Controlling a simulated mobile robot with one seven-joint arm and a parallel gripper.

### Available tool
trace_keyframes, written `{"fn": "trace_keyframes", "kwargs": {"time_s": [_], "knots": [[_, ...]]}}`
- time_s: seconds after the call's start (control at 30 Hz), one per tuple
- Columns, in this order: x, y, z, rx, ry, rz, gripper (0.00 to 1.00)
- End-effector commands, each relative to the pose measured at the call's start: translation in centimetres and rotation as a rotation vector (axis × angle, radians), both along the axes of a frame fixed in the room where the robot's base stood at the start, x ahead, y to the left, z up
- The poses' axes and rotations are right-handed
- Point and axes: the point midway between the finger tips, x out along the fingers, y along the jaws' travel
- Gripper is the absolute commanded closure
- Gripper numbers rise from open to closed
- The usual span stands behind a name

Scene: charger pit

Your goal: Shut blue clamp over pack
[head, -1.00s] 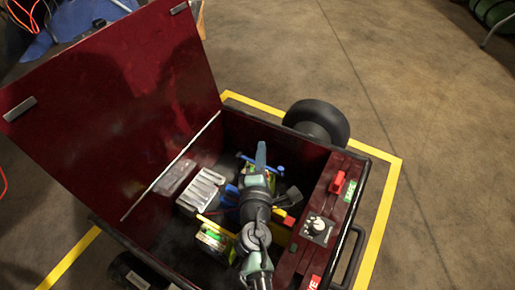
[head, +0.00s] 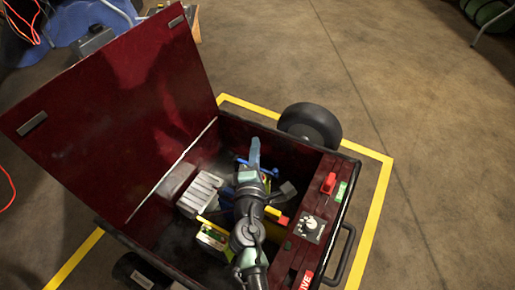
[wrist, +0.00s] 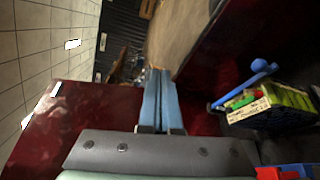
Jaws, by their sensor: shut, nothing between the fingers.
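The blue clamp (head: 241,160) shows in part beside my gripper, inside the dark red box. In the wrist view, its blue bar with a round knob (wrist: 258,67) slants along the edge of a green-and-white pack (wrist: 268,103). I cannot tell whether it presses on the pack. My gripper (head: 254,150) is shut and empty, with its two blue-grey fingers together in the wrist view (wrist: 161,90). It is apart from the clamp, to its left in the wrist view. My arm hides much of the pack and clamp in the head view.
The box's open lid (head: 110,110) stands up at the left. A grey ribbed block (head: 201,194) and a yellow bar (head: 213,227) sit inside. A right-hand panel has a red switch (head: 328,183) and a knob (head: 311,224).

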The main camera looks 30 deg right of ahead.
Motion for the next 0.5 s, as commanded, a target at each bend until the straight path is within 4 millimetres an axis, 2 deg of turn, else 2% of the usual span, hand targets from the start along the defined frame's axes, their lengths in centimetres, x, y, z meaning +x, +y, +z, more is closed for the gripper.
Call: {"fn": "trace_keyframes", "kwargs": {"time_s": [0.03,0.1,0.3,0.5], "knots": [[-1.0,1.5,-2.0,0.003,0.010,0.009,1.00],[-1.9,2.7,-2.6,0.002,0.009,0.008,1.00],[-4.0,5.6,-4.0,0.001,0.007,0.007,1.00],[-5.0,6.9,-4.6,0.002,0.005,0.005,1.00]]}}
